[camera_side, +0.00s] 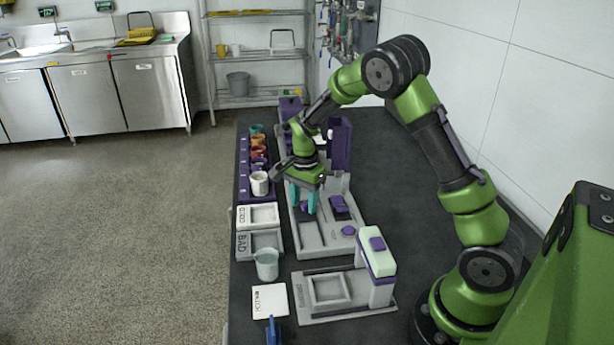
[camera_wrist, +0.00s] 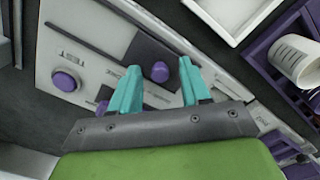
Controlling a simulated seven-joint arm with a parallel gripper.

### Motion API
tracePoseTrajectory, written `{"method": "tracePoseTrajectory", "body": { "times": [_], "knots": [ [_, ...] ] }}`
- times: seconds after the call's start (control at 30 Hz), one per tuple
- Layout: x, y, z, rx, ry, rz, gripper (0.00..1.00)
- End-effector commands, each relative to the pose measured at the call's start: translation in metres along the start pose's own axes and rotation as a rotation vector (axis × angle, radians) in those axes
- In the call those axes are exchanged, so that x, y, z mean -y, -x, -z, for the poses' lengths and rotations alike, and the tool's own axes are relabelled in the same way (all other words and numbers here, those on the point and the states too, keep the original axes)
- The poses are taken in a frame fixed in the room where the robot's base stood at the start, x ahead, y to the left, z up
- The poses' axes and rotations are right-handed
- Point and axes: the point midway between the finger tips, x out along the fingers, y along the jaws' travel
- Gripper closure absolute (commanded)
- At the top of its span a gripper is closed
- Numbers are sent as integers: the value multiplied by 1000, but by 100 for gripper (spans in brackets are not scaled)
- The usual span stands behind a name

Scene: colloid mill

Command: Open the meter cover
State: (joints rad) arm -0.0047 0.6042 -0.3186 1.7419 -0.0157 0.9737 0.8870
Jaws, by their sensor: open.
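My gripper (camera_side: 304,208) points down over the grey machine base (camera_side: 312,240), with its two teal fingers apart. In the wrist view, my gripper (camera_wrist: 159,68) frames a dark flat panel (camera_wrist: 142,50) that bears a round purple knob (camera_wrist: 160,71). This panel looks like the meter cover, and it lies flat and closed. The knob shows between the fingertips; I cannot tell the height gap or any contact. Nothing is held. In the side view, my arm and fingers hide part of the base.
A second purple knob (camera_wrist: 66,80) sits on the base. A white cup (camera_side: 259,183) stands on a purple rack left of the machine. The GOOD tray (camera_side: 241,218), BAD tray (camera_side: 242,245) and a beaker (camera_side: 266,264) stand nearer. The counter at right is clear.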

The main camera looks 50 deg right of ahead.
Motion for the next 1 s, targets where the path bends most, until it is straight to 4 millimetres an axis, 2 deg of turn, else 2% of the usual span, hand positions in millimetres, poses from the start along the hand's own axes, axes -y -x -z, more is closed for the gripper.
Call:
{"method": "tracePoseTrajectory", "body": {
  "times": [0.03, 0.3, 0.67, 1.0],
  "knots": [
    [0, 0, 0, 0, 0, 0, 58],
    [0, 0, 0, 0, 0, 0, 99],
    [-4, 1, -4, 0, 3, 0, 100],
    [-50, 2, -51, 0, 4, 1, 100]
  ]
}}
